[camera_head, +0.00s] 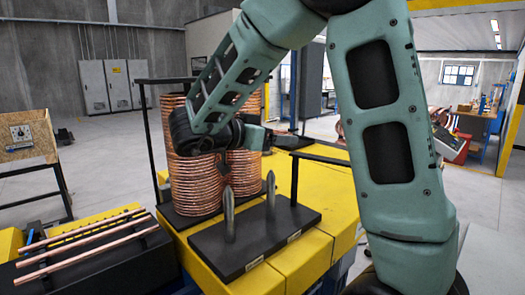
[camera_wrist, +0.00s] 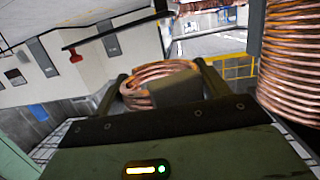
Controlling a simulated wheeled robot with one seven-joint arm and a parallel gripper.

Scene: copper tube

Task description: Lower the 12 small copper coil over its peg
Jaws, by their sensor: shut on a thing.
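The small copper coil (camera_wrist: 150,72) shows in the wrist view between the two dark fingers of my gripper (camera_wrist: 162,84), which is shut on it. A grey block covers part of its near side. I cannot make out the held coil in the head view. Two upright, pointed grey pegs, a nearer one (camera_head: 229,216) and a farther one (camera_head: 270,195), stand on a dark base plate (camera_head: 254,250). Both look bare. My wrist is behind and above them, by the copper stacks. The labels on the plate are too small to read.
A tall copper coil stack (camera_head: 195,185) stands left of the pegs, with another (camera_head: 243,172) behind; a stack (camera_wrist: 290,65) is close on the right in the wrist view. A dark upright post (camera_head: 294,170) rises near the pegs. Copper tubes (camera_head: 85,240) lie at left.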

